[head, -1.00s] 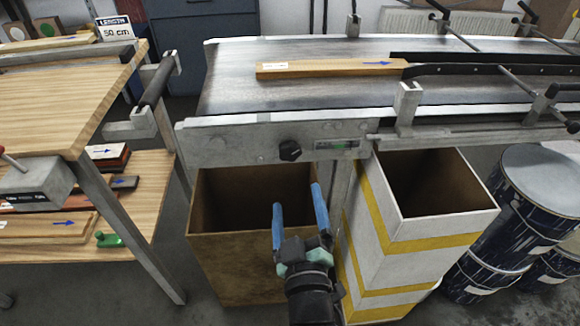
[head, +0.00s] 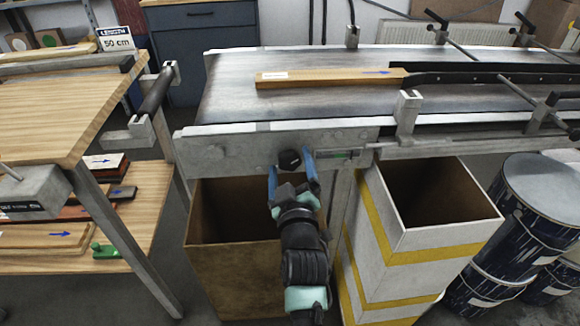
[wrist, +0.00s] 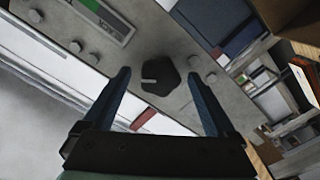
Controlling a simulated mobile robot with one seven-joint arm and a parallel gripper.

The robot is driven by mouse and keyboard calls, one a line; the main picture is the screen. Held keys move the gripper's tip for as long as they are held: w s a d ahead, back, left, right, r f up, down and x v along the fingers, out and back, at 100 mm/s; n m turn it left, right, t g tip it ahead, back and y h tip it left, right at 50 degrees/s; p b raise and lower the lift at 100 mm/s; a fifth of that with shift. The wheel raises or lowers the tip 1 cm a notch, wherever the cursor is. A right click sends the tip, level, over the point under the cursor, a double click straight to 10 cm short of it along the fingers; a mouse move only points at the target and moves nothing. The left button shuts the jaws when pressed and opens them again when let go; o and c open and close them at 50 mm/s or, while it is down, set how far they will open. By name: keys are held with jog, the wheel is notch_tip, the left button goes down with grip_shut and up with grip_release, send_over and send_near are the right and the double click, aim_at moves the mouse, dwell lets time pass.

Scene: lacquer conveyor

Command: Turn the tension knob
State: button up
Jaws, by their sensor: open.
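The tension knob (head: 289,159) is a small black knob on the grey side panel of the conveyor. In the wrist view the knob (wrist: 161,81) shows a pale mark on its face and lies between my fingers, nearer their tips. My gripper (head: 291,172) is open, its two blue fingers pointing at the panel, one to each side of the knob. In the wrist view my gripper (wrist: 162,88) shows a gap between each finger and the knob. A gauge with a green mark (head: 337,154) sits on the panel right of the knob.
A wooden board (head: 330,78) lies on the conveyor belt (head: 232,92). Below the panel stand a brown bin (head: 238,258) and a white bin with yellow stripes (head: 425,238). A wooden bench (head: 50,110) is at left, dark drums (head: 540,200) at right.

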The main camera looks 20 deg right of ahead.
jog(key=c, duration=1.4)
jog(key=shift+m, duration=0.3)
jog(key=m, duration=0.3)
jog(key=shift+m+p, duration=0.3)
jog(key=shift+m, duration=1.8)
jog(key=shift+p, duration=0.3)
jog(key=o, duration=1.4)
